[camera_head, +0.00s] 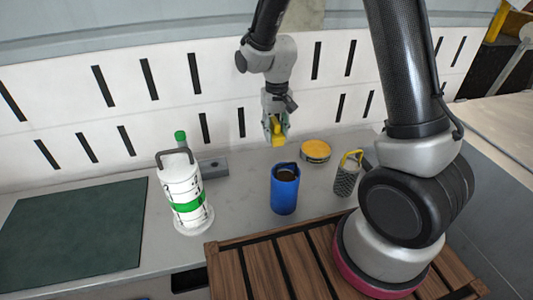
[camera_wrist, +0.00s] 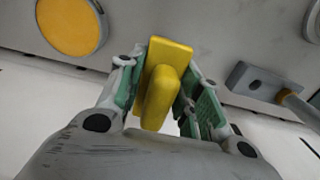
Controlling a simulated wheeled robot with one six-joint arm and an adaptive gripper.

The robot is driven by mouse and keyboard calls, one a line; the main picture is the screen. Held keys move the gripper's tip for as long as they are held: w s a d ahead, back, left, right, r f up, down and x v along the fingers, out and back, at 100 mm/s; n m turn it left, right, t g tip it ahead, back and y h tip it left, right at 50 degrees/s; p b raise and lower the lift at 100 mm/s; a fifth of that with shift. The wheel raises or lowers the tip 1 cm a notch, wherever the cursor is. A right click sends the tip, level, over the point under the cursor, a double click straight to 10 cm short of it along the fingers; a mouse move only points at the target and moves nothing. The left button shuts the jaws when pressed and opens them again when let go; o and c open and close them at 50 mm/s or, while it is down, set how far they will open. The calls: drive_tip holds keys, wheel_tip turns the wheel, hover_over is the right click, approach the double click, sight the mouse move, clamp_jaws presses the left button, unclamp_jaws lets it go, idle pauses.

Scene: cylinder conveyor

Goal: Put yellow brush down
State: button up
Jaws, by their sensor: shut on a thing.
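My gripper (camera_head: 276,131) is shut on the yellow brush (camera_head: 277,139), which is held above the grey counter near the wall. In the wrist view the yellow brush (camera_wrist: 161,84) sits between the two green-padded fingers of my gripper (camera_wrist: 165,88). Its wide flat yellow part faces away from the palm. The brush appears clear of the counter, but its exact height is hard to tell.
On the counter (camera_head: 236,195) stand a white and green canister (camera_head: 183,190), a blue cup (camera_head: 285,192), a round yellow-topped tin (camera_head: 316,150), a grater with a yellow handle (camera_head: 346,178) and a grey block (camera_head: 213,168). A dark green mat (camera_head: 75,235) lies left.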

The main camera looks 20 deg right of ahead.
sight(275, 162)
wheel_tip(275, 162, down, 9)
drive_tip(key=shift+f, duration=0.1)
idle(0.3)
drive_tip(key=o, duration=1.1)
drive_tip(key=shift+f, duration=0.15)
drive_tip(key=shift+c, duration=0.2)
